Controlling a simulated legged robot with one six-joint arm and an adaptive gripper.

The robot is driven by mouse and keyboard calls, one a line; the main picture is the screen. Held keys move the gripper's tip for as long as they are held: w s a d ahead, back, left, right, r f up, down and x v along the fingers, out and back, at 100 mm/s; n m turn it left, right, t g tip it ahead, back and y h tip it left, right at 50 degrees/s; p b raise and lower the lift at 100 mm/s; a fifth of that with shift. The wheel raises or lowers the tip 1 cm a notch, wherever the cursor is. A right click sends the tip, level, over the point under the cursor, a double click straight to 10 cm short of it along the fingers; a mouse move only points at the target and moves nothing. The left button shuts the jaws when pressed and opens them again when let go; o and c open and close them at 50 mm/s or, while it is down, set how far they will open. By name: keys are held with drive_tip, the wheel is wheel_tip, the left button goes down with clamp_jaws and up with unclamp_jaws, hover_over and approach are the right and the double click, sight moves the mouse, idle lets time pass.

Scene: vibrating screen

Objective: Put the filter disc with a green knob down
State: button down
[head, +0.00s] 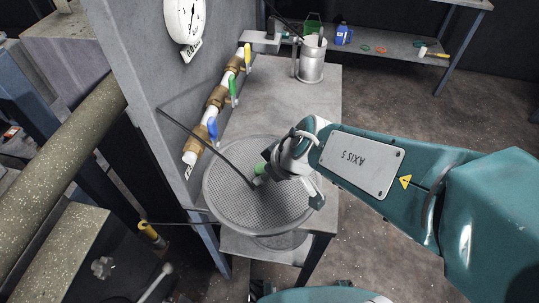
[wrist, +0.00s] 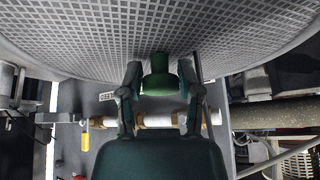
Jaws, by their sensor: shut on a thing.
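The filter disc (head: 235,205) is a round grey mesh plate in the head view. It is over the near end of the grey bench, and I cannot tell whether it touches the bench top. Its green knob (head: 260,168) is partly hidden by my gripper (head: 266,172). In the wrist view the disc (wrist: 150,28) fills the top of the picture. The green knob (wrist: 160,75) stands between the two fingers of my gripper (wrist: 160,82), which is shut on it.
The bench (head: 270,105) has clear room behind the disc. A metal pitcher (head: 311,60) stands at its far end. A wall with a gauge (head: 185,18) and a valved pipe (head: 217,98) borders it on the left. A thin dark rod (head: 205,145) crosses in front of the disc.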

drive_tip(key=shift+w+r, duration=0.15)
drive_tip(key=shift+w, duration=0.15)
drive_tip(key=w+d+f, duration=0.1)
drive_tip(key=w, duration=0.1)
drive_tip(key=w+d+f, duration=0.1)
drive_tip(key=w+d, duration=0.1)
drive_tip(key=w+d+f, duration=0.2)
drive_tip(key=w, duration=0.1)
drive_tip(key=w+f, duration=0.1)
drive_tip(key=w+d+f, duration=0.1)
drive_tip(key=f, duration=0.1)
drive_tip(key=w+d+f, duration=0.1)
drive_tip(key=f, duration=0.1)
drive_tip(key=shift+w+d, duration=0.25)
drive_tip(key=shift+w, duration=0.15)
drive_tip(key=shift+w+d+f, duration=0.25)
drive_tip(key=shift+d+f, duration=0.05)
drive_tip(key=shift+f, duration=0.1)
drive_tip(key=shift+a+f, duration=0.2)
drive_tip(key=shift+f, duration=1.45)
drive_tip(key=shift+c, duration=1.4)
unclamp_jaws()
drive_tip(key=shift+d, duration=0.1)
